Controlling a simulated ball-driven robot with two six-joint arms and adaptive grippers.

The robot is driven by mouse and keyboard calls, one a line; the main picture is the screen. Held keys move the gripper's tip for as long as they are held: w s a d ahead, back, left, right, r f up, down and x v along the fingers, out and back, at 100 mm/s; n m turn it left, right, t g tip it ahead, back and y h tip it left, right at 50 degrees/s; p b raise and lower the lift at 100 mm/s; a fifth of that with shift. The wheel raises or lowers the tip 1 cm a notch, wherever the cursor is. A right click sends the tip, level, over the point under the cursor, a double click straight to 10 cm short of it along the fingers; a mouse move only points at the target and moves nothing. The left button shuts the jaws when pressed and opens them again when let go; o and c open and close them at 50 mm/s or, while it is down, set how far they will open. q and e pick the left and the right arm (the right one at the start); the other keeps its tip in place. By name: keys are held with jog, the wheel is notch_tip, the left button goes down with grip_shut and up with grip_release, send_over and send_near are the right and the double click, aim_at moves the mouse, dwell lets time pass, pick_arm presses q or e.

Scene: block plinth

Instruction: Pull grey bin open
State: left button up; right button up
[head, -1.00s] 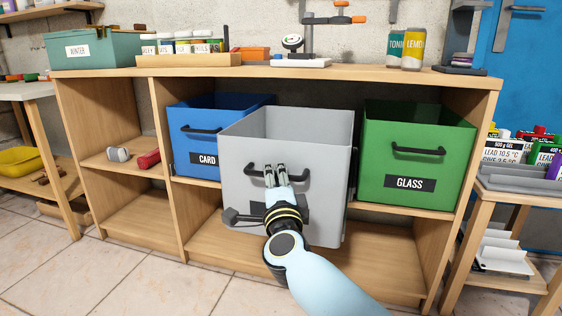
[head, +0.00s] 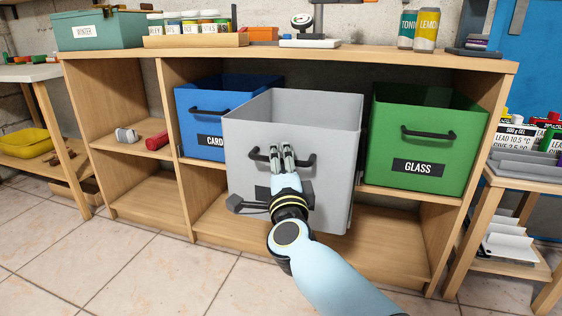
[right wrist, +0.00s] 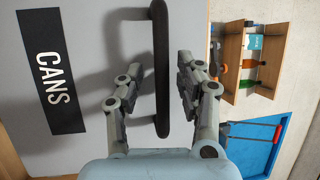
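The grey bin (head: 326,138) sticks out of the middle bay of the wooden shelf in the head view, its front well ahead of the shelf edge. Its dark bar handle (head: 309,160) is on the front. My right gripper (head: 283,152) is at the middle of the handle. In the right wrist view my gripper (right wrist: 160,68) has one finger on each side of the handle (right wrist: 160,115), with a visible gap on both sides, so it looks open. A CANS label (right wrist: 53,80) shows there; my arm partly hides it in the head view. My left gripper is not in view.
A blue bin (head: 200,125) stands left of the grey one, partly behind it. A green GLASS bin (head: 420,148) stands to its right. The wooden shelf (head: 480,140) encloses them. The tiled floor (head: 130,265) in front left is clear. A side rack (head: 475,225) stands at right.

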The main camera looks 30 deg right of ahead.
jog(key=v, duration=0.7)
jog(key=shift+s, duration=0.2)
jog(key=shift+a+f, duration=0.1)
